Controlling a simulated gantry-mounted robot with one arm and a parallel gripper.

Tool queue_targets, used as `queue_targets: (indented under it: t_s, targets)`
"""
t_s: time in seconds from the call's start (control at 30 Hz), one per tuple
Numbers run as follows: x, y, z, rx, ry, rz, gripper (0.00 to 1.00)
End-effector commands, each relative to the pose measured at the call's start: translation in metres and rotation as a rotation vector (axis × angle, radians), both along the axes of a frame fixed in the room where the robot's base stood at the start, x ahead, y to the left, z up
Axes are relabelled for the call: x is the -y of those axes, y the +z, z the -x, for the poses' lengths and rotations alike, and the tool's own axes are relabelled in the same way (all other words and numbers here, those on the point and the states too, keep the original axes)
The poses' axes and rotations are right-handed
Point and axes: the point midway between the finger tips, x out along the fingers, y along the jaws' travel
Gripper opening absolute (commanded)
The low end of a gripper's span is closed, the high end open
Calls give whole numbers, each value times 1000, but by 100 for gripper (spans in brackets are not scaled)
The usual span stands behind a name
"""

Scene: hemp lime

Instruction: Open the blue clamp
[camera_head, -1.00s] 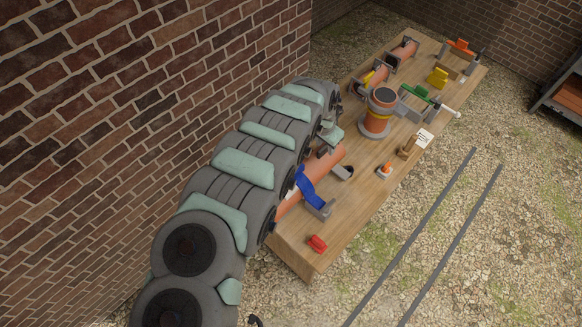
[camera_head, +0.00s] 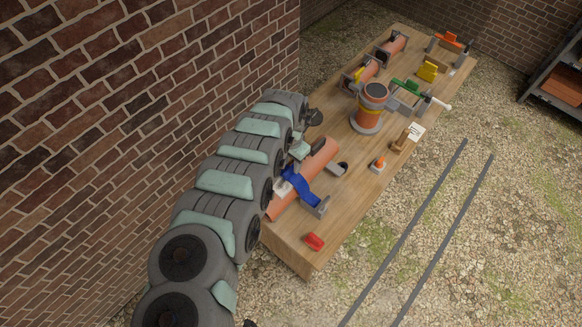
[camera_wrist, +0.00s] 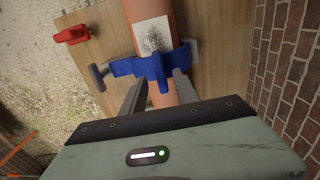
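The blue clamp (camera_head: 302,187) lies across an orange pipe (camera_head: 318,161) at the near end of the workbench. In the wrist view the blue clamp (camera_wrist: 125,67) spans the pipe (camera_wrist: 174,14), with a grey bracket on each side and a short blue tab towards me. My gripper (camera_wrist: 159,77) has its two fingers apart, one on each side of the tab. I cannot tell whether they touch the clamp. In the head view my fingers are not clearly visible; my arm runs along the wall to the bench's left side.
A red piece (camera_head: 314,241) lies on the bench's near corner. A grey-based orange cylinder (camera_head: 370,108), a small orange cone (camera_head: 379,163) and green (camera_head: 406,86) and yellow (camera_head: 428,70) clamps stand farther along. The brick wall (camera_head: 130,90) is close to my arm.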

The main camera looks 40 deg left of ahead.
Motion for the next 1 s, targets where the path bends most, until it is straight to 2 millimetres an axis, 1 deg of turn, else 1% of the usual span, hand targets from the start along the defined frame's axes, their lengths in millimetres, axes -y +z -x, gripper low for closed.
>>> queue_targets:
  t_s: [0.03, 0.13, 0.3, 0.5, 0.77, 1.0]
  targets:
    - [1, -7, 0, 2, 1, 2, 36]
    - [2, -18, -1, 2, 0, 1, 36]
    - [1, -30, -1, 1, 0, 1, 36]
    - [-1, -36, 1, -1, 2, -2, 36]
    - [-1, -36, 1, -1, 2, -2, 36]
    - [-1, -36, 1, 0, 2, -2, 17]
